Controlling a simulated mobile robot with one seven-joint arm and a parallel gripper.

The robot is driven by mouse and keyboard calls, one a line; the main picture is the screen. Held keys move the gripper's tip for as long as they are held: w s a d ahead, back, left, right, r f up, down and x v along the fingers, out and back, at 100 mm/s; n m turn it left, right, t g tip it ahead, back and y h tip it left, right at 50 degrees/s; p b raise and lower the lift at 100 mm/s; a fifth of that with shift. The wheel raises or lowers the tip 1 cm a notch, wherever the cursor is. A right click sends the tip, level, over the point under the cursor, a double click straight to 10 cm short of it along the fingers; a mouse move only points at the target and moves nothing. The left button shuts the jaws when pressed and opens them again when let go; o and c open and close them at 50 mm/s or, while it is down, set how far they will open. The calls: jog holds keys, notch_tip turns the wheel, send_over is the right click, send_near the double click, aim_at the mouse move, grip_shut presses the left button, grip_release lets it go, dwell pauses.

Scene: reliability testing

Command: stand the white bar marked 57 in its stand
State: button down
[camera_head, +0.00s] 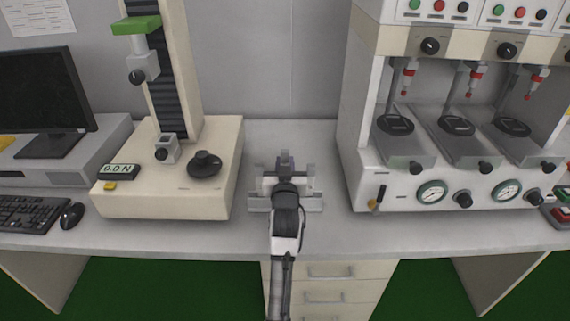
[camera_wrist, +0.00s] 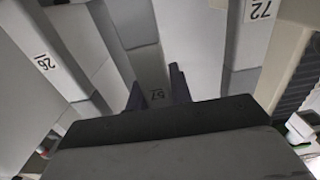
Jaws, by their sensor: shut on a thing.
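In the head view my gripper (camera_head: 285,168) is over the bench, and my wrist hides most of the held bar. Pale stand parts (camera_head: 313,203) show on both sides of my gripper there. In the wrist view, a white bar marked 26 (camera_wrist: 42,48) is to the left and one marked 72 (camera_wrist: 250,38) to the right. I cannot tell whether bar 57's end is seated.
A cream test machine (camera_head: 215,190) with a ribbed column stands to the left. A white machine (camera_head: 352,165) with several stations stands to the right. A keyboard (camera_head: 35,212), mouse (camera_head: 72,215) and monitor (camera_head: 40,90) are at the far left. The bench front (camera_head: 370,232) is clear.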

jog(key=shift+f, duration=0.1)
jog(key=shift+f+b, duration=0.6)
jog(key=shift+f, duration=0.15)
jog(key=shift+f, duration=0.1)
dwell(0.4)
jog(key=shift+f+b, duration=0.9)
jog(key=shift+f, duration=0.35)
